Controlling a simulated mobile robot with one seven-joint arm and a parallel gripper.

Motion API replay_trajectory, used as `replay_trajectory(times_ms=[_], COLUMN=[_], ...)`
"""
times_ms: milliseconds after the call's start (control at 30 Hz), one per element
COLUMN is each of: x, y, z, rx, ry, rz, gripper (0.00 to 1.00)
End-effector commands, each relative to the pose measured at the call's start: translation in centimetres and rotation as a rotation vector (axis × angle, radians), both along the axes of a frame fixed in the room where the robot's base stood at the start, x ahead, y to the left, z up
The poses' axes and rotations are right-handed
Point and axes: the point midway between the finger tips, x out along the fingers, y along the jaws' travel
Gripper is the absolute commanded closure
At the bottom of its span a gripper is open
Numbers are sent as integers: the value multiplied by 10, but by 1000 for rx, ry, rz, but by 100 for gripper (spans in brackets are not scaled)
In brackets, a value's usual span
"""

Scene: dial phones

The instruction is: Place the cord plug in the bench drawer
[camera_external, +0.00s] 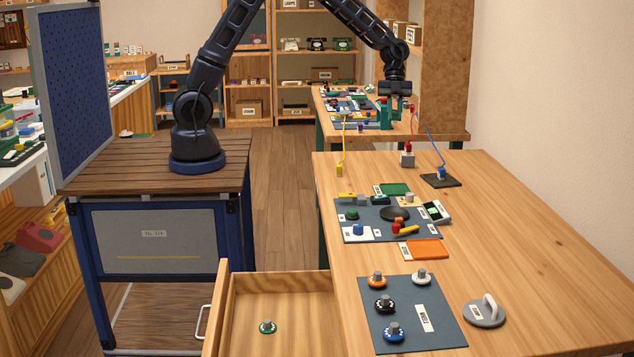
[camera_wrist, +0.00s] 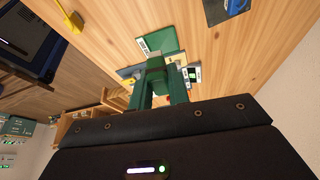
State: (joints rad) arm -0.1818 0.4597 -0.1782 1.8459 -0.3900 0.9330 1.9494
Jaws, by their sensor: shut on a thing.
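My gripper (camera_external: 388,118) is raised above the far end of the near bench, well away from the drawer. In the wrist view its green fingers (camera_wrist: 161,88) close on a small green piece (camera_wrist: 155,64); I cannot tell whether it is a plug. The bench drawer (camera_external: 290,292) is pulled open at the lower middle, with one green-rimmed knob (camera_external: 267,327) inside. A yellow plug with its cord (camera_external: 339,171), a red plug (camera_external: 408,147) on a grey block and a blue plug (camera_external: 441,172) on a dark pad are at the bench's far end.
The near bench (camera_external: 540,250) holds a blue-grey mat (camera_external: 360,235) with small parts, a second mat (camera_external: 440,325) with several knobs, an orange tray (camera_external: 427,250) and a grey disc with a handle (camera_external: 484,312). The bench's right side is bare. Most of the drawer floor is clear.

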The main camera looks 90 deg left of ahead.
Motion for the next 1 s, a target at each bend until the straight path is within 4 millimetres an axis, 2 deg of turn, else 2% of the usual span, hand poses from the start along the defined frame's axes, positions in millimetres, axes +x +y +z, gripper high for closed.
replay_trajectory(times_ms=[233,367,467,667,867,1000], x=[0,-2,-7,-28,-60,-89], y=[-1,-17,-45,-125,-206,-259], z=[8,4,-2,-18,-36,-47], rx=[0,1,3,10,16,19], ry=[1,2,3,8,9,11], rz=[-1,-30,-85,-245,-415,-534], gripper=[100,100,100,100,100,100])
